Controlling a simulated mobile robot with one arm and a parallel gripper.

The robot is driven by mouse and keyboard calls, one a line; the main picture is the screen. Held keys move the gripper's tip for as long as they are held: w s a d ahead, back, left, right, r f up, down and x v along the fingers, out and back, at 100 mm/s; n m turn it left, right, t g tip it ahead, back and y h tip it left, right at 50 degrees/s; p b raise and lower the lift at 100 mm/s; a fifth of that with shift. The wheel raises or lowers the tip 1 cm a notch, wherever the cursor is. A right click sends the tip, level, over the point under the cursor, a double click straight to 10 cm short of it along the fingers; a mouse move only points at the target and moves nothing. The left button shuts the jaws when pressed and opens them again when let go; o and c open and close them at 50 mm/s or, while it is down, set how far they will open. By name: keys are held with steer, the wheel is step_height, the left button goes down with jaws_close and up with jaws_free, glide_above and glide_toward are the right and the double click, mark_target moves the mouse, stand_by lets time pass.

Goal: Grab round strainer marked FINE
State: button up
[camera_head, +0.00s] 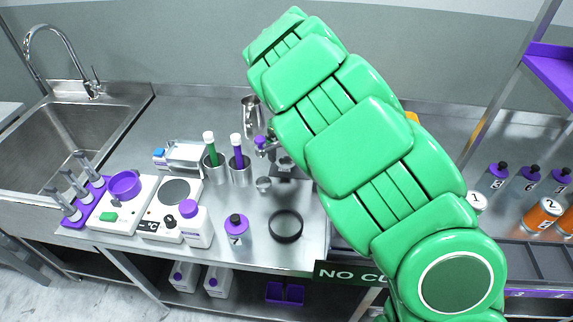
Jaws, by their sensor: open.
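A round black-rimmed piece (286,226), like a shallow ring or sieve, lies on the steel counter (262,258) near its front edge. A purple round bowl (125,184) sits on a white device at the left. I can read no FINE mark on either one, so I cannot tell which is the strainer. My green arm reaches up across the middle and right of the view, beyond the black ring. My gripper is not visible; the arm's far end is at the top centre, and the arm hides part of the counter behind it.
A sink (70,130) is at left; numbered bottles and cans (543,215) stand at right.

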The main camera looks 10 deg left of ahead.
mark_target(285, 162)
step_height(285, 162, down, 5)
steer(key=shift+a+r, duration=0.1)
steer(key=shift+a, duration=0.05)
steer(key=c, duration=1.2)
